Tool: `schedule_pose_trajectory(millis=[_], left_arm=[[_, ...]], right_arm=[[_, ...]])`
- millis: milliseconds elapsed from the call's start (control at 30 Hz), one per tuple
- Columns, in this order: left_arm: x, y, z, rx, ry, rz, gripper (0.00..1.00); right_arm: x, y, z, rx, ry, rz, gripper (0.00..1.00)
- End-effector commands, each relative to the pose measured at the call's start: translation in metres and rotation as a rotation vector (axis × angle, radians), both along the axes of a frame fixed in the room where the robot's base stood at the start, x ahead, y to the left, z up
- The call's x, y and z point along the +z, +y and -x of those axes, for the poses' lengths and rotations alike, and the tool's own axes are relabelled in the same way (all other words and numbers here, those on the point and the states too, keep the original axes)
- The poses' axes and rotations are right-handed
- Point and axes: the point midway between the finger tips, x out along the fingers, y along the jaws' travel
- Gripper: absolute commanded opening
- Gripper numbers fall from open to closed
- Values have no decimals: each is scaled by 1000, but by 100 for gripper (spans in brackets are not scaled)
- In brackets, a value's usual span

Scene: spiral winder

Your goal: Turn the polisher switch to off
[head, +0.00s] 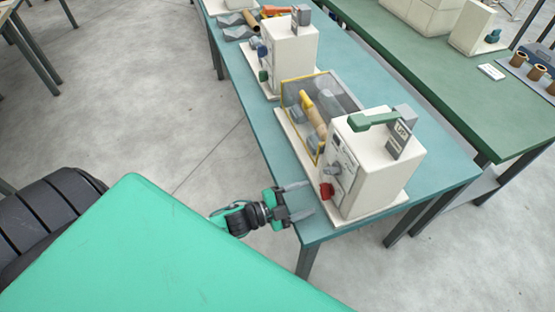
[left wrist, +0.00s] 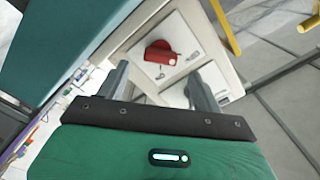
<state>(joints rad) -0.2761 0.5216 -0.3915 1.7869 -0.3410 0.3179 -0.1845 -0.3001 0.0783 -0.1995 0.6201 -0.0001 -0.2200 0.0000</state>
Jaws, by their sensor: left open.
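A cream machine (head: 378,160) stands on a teal table, with a green lever on top and a small grey display. A red switch knob (head: 327,190) sits low on its left-facing side. The red knob also shows in the left wrist view (left wrist: 160,52), on a pale panel with small markings beside it. My left gripper (head: 304,201) is open and empty, just left of the red knob and apart from it. In the left wrist view its two fingers (left wrist: 160,85) point toward the panel, with the knob beyond and between them. My right gripper is not in view.
A yellow-framed clear guard (head: 316,105) with a roller behind it adjoins the machine. A second cream machine (head: 290,52) stands farther along the teal table (head: 385,82). A green table (head: 415,75) runs behind. Open floor (head: 175,85) lies to the left.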

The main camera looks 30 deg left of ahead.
Motion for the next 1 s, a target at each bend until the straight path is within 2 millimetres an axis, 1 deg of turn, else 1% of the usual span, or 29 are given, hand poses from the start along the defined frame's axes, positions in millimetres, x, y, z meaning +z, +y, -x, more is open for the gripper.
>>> schedule_pose_trajectory(millis=[33, 300, 500, 700, 1000], left_arm=[[-4, 6, 9, -1, 2, -1, 67], [-3, 34, 45, -1, 2, 0, 67], [-1, 48, 61, 0, 1, 2, 67], [0, 53, 68, 0, 1, 2, 67], [0, 53, 68, -1, 0, 1, 67]], right_arm=[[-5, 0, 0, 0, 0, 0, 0], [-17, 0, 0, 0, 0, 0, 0], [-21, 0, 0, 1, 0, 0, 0], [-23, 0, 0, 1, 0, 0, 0], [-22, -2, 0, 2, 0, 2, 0]])
